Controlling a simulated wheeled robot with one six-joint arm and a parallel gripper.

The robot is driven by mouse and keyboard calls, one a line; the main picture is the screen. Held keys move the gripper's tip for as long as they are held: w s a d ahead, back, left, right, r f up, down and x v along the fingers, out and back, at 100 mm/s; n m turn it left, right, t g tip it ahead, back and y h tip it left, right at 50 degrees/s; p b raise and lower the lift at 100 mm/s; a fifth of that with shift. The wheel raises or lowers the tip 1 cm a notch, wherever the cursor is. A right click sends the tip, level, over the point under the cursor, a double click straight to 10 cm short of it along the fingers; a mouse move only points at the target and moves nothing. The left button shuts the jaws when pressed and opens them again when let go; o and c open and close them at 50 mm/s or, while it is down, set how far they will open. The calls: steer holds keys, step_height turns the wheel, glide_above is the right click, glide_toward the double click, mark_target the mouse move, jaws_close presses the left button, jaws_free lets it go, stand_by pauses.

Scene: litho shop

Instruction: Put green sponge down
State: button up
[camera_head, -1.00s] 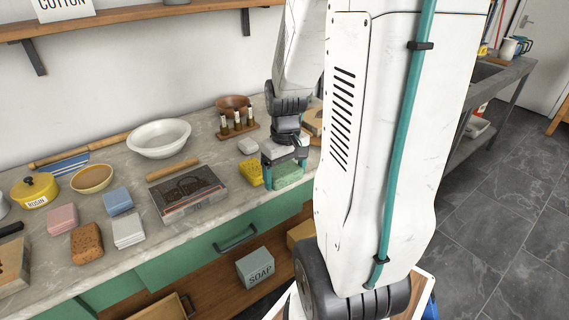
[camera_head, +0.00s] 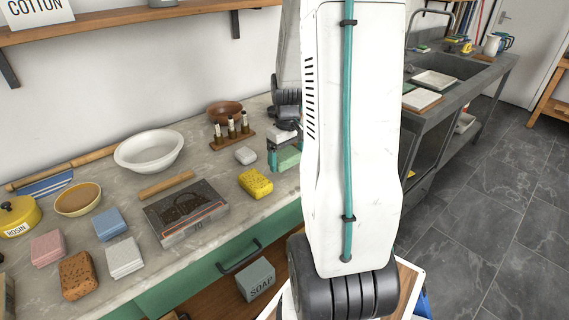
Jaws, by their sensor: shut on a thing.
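The green sponge (camera_head: 287,158) is between the teal-tipped fingers of my gripper (camera_head: 285,156), at the right part of the stone counter (camera_head: 205,170). My gripper is shut on it. My white arm hides part of the sponge's right side and the counter behind it. I cannot tell whether the sponge touches the counter. A yellow sponge (camera_head: 256,183) lies on the counter to the left of and nearer than my gripper.
A pale grey block (camera_head: 246,155) and a rack of small bottles (camera_head: 232,133) stand near my gripper. A lithograph stone-like slab (camera_head: 187,212), a white bowl (camera_head: 149,150) and several coloured blocks lie further left. A sink counter (camera_head: 455,85) is at the right.

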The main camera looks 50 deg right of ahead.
mark_target(287, 165)
steer(key=shift+f, duration=1.55)
steer(key=shift+f, duration=0.2)
steer(key=o, duration=0.8)
steer(key=shift+r, duration=0.2)
